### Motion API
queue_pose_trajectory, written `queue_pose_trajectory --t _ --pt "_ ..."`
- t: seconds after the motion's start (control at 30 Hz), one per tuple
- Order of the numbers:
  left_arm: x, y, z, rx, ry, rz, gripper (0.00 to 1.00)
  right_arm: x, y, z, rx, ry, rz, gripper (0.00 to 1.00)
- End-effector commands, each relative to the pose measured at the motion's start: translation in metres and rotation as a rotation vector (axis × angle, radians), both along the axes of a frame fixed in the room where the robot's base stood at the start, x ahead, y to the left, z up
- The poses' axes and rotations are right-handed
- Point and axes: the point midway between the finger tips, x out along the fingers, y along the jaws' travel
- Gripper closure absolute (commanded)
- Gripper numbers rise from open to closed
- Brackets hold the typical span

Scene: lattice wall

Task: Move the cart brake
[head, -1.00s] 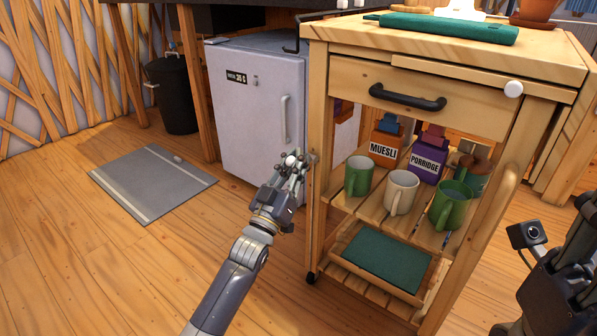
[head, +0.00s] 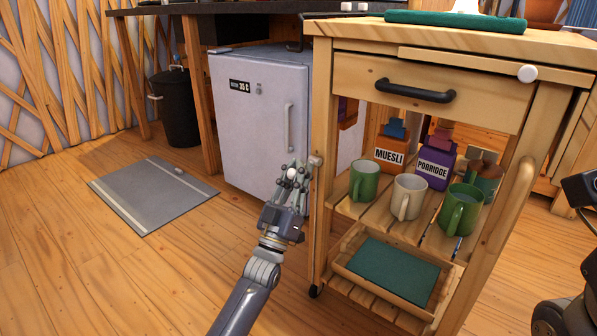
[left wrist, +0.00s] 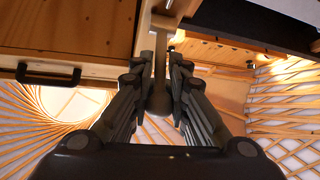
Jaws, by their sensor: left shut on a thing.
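The wooden cart (head: 440,98) stands right of centre in the head view. The cart brake (head: 292,173) is a short lever with a pale ball end, beside a round pivot on the cart's left front leg. My left gripper (head: 291,183) is shut on the brake, left of that leg. In the left wrist view the brake lever (left wrist: 160,62) runs down between the fingers of my left gripper (left wrist: 161,95). The fingers hide part of it. Only dark parts of my right arm show at the right edge of the head view; its fingers are out of sight.
The cart's shelf holds green and pale mugs (head: 409,197), a muesli box (head: 389,152) and a porridge box (head: 434,166). A fridge (head: 259,115) stands behind my left gripper. A grey mat (head: 153,193) lies on open floor at left, near a black bin (head: 176,108).

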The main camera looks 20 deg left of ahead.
Motion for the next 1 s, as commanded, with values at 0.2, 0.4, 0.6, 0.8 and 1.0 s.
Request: queue_pose_trajectory --t 0.2,0.4,0.6,0.8,1.0 --pt "0.001 0.000 -0.006 0.002 0.013 0.000 1.00 0.000 0.000 0.000 0.000 0.000 0.000 0.62" --pt "0.001 0.000 -0.005 0.002 0.011 0.000 0.61 0.000 0.000 0.000 0.000 -0.001 0.000 0.62" --pt "0.001 0.000 -0.003 0.001 0.007 0.000 0.61 0.000 0.000 0.000 0.000 -0.001 0.000 0.62" --pt "-0.005 0.001 -0.009 0.001 0.008 0.000 0.61 0.000 0.000 -0.001 0.001 0.001 0.000 0.62" --pt "-0.032 0.005 -0.034 0.002 0.011 0.001 0.61 0.000 0.000 0.000 0.000 0.001 0.000 0.62"
